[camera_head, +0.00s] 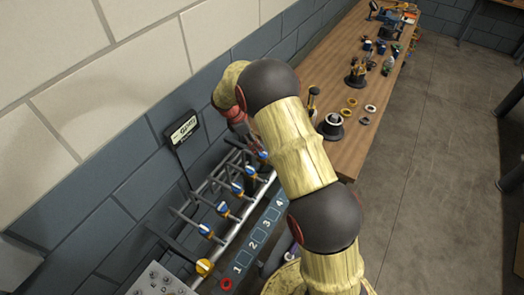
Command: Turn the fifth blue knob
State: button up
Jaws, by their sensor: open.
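A row of several blue knobs with white and orange parts runs along grey pipes by the wall. The nearest blue knob (205,230) is at the lower left of the row. The farthest visible one, the fifth from the near end, is a blue knob (262,154) close beside my arm. My gripper (246,132) is at the far end of the row, just above and behind that knob. It is small and partly hidden by my arm, and is open. I cannot tell whether it touches the knob.
A dark panel (237,268) with numbered squares 1 to 4 lies beside the knobs; my arm covers its far part. A yellow knob (204,267) and red ring (226,284) are at the near end. A wooden bench (345,151) holds tools.

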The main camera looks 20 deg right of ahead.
jog(key=x, duration=0.7)
jog(key=shift+c, duration=0.5)
jog(key=c, duration=1)
